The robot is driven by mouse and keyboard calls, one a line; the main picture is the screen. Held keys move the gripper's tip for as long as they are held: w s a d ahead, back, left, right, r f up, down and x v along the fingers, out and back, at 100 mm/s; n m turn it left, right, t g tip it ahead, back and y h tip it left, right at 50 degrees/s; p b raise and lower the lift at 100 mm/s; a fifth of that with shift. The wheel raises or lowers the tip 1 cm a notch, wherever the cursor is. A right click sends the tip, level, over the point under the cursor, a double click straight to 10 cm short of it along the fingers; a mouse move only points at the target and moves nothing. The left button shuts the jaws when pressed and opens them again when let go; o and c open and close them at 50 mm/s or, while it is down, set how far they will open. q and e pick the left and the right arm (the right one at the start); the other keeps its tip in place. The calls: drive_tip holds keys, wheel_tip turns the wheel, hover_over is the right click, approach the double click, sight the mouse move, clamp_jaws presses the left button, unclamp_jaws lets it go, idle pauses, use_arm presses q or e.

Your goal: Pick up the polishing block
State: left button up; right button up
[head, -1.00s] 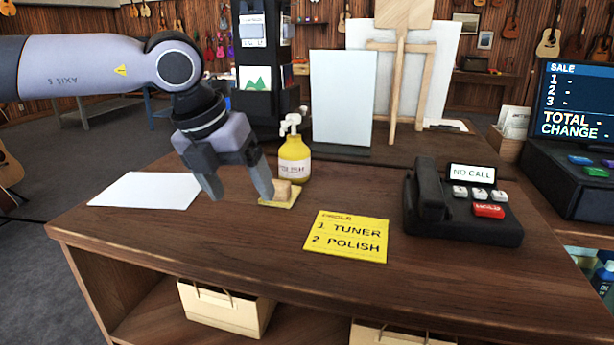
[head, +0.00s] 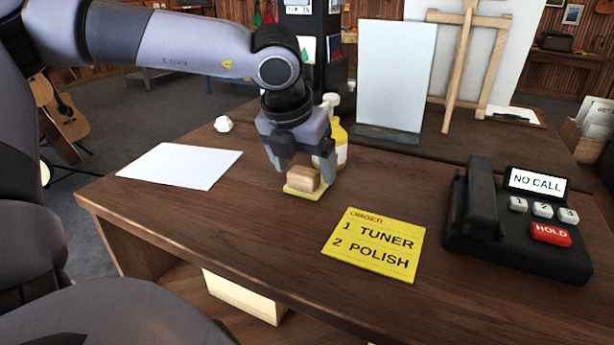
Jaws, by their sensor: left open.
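The polishing block (head: 306,178) is a small tan block on a yellow pad (head: 304,192) on the dark wooden counter. My left gripper (head: 303,174) points down over the block, open, with one finger at its left and the other at its right far side. I cannot tell whether the fingers touch it. The block's front and top show between the fingers. My right gripper is not in view.
A white sheet (head: 180,166) lies to the left, a yellow order card (head: 374,246) in front right. A black phone (head: 520,225) stands at right.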

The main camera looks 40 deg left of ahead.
use_arm(q)
drive_tip(key=shift+w+a+f, duration=0.1)
drive_tip(key=shift+w+f, duration=0.15)
drive_tip(key=shift+f, duration=0.3)
drive_tip(key=c, duration=1.1)
drive_tip(key=shift+c, duration=0.2)
drive_tip(key=shift+r, duration=0.1)
drive_tip(key=shift+r, duration=0.6)
drive_tip(key=shift+b+v, duration=0.6)
drive_tip(key=shift+v, duration=0.5)
drive_tip(key=s+d+b, duration=0.1)
drive_tip(key=s, duration=0.4)
drive_tip(key=s+d+b, duration=0.1)
drive_tip(key=s+d, duration=0.1)
drive_tip(key=s, duration=0.3)
drive_tip(key=s+d+b, duration=0.2)
drive_tip(key=s, duration=0.4)
drive_tip(key=shift+s+d, duration=0.1)
drive_tip(key=shift+s, duration=0.05)
